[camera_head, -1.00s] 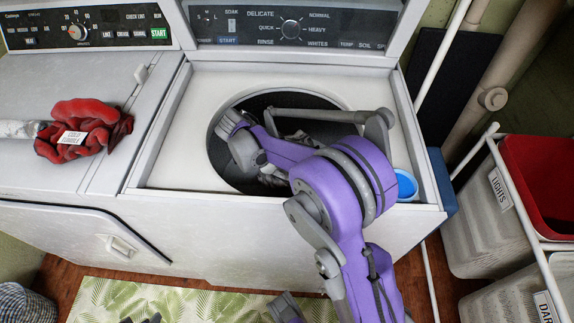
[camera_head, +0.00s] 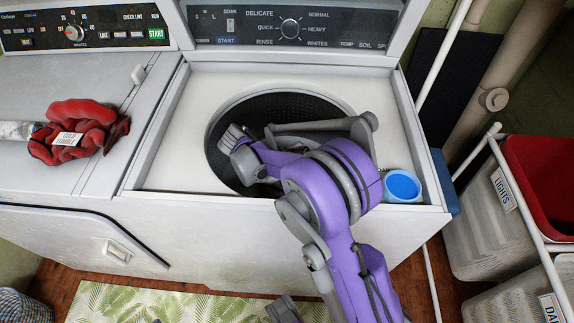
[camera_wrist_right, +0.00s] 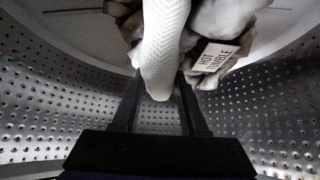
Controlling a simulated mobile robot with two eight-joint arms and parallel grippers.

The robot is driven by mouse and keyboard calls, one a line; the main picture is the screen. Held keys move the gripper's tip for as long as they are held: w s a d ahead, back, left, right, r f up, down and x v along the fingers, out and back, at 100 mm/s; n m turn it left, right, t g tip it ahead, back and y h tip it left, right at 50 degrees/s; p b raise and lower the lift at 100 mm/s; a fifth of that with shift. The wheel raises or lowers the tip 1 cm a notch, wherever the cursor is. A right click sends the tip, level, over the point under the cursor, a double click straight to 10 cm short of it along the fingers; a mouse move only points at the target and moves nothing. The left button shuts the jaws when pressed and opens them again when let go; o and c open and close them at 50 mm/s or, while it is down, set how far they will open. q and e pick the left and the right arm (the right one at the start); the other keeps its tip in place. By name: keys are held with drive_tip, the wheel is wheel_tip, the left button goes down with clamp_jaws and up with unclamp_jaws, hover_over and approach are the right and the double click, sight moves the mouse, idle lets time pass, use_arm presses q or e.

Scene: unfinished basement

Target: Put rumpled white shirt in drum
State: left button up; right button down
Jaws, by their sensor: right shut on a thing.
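The washer's drum (camera_head: 290,106) is open on top, dark and perforated inside. My right arm reaches over the front rim, with its wrist inside the opening. In the right wrist view my right gripper (camera_wrist_right: 160,88) is inside the drum (camera_wrist_right: 60,105), shut on the rumpled white shirt (camera_wrist_right: 163,45). The ribbed white cloth hangs between the fingers. Greyish folds with a tag reading "HOT TUMBLE" lie beside it.
A red cloth (camera_head: 85,115) with a white label lies on the machine at the left. A blue cup (camera_head: 402,186) sits at the washer's front right corner. Labelled hampers (camera_head: 515,225) stand at the right. A leaf-patterned mat (camera_head: 180,300) lies on the floor.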

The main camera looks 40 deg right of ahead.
drive_tip(key=shift+c, duration=2.2)
unclamp_jaws()
drive_tip(key=shift+r, duration=0.25)
drive_tip(key=p+v, duration=0.2)
drive_tip(key=v, duration=0.6)
drive_tip(key=shift+d+r, duration=0.1)
drive_tip(key=shift+d, duration=0.05)
drive_tip(key=shift+d, duration=0.1)
